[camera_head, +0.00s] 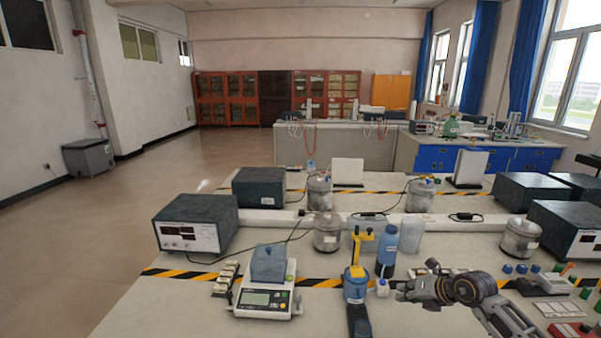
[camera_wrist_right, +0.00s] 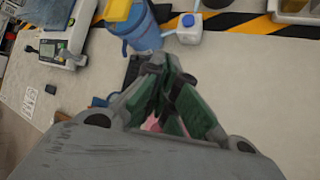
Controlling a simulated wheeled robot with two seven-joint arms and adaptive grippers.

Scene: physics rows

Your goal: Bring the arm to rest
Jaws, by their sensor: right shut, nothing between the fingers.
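My right gripper (camera_head: 408,290) reaches in from the lower right in the head view. It is above the front part of the bench (camera_head: 152,303), to the right of a blue container with a yellow top (camera_head: 356,283). In the right wrist view, the gripper (camera_wrist_right: 165,88) shows its two fingers drawn together with nothing held. The blue container (camera_wrist_right: 142,38) and a small white bottle with a blue cap (camera_wrist_right: 189,32) are just beyond the fingertips there. My left gripper is in neither view.
A digital scale (camera_head: 265,302) with a blue-grey block on it stands left of the blue container. A blue bottle (camera_head: 387,252) stands behind the gripper. Metal cans, dark instrument boxes (camera_head: 195,222) and small parts crowd the bench. The bench's front left is clear.

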